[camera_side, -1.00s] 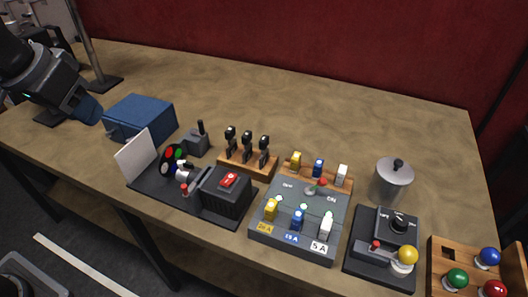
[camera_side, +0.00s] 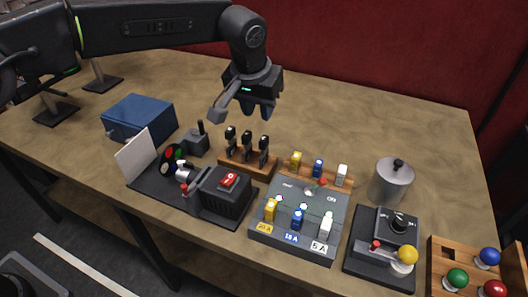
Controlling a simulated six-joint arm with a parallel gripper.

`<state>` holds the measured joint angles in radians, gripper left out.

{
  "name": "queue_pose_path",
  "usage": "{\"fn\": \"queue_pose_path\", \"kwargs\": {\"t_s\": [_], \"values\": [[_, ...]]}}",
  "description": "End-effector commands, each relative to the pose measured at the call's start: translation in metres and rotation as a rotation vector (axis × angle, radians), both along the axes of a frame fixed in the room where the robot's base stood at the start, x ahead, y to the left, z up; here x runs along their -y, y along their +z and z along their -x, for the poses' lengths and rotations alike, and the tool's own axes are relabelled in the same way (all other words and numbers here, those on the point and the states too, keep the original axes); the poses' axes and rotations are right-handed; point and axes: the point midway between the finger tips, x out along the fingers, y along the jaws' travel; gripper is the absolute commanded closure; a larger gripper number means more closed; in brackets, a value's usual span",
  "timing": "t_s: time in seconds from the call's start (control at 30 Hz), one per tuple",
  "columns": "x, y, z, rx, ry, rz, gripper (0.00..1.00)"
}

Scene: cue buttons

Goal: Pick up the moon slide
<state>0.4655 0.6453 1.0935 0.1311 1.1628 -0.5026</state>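Three dark upright slides stand in a row in a wooden rack (camera_side: 236,168) near the middle of the table: a left one (camera_side: 231,140), a middle one (camera_side: 247,146) and a right one (camera_side: 264,151). Their small pale pictures are too small to tell which one bears the moon. My gripper (camera_side: 258,110) hangs above and behind the rack, apart from the slides. Its fingers point down, seem spread and hold nothing that I can see.
A dark projector-like device (camera_side: 225,195) with a red switch stands before the rack, with a white screen (camera_side: 136,156) to its left. A fuse panel (camera_side: 300,228) lies to the right. A blue box (camera_side: 141,118) stands left. The table behind is clear.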

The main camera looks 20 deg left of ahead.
Motion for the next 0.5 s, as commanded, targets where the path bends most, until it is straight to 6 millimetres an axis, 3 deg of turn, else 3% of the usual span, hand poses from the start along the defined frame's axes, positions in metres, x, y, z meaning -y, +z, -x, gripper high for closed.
{"fn": "queue_pose_path", "kwargs": {"t_s": [0.3, 0.5], "values": [[-0.001, -0.058, -0.015, -0.003, 0.001, -0.002, 0.7], [-0.001, -0.071, -0.019, -0.001, 0.0, -0.001, 0.7]]}}
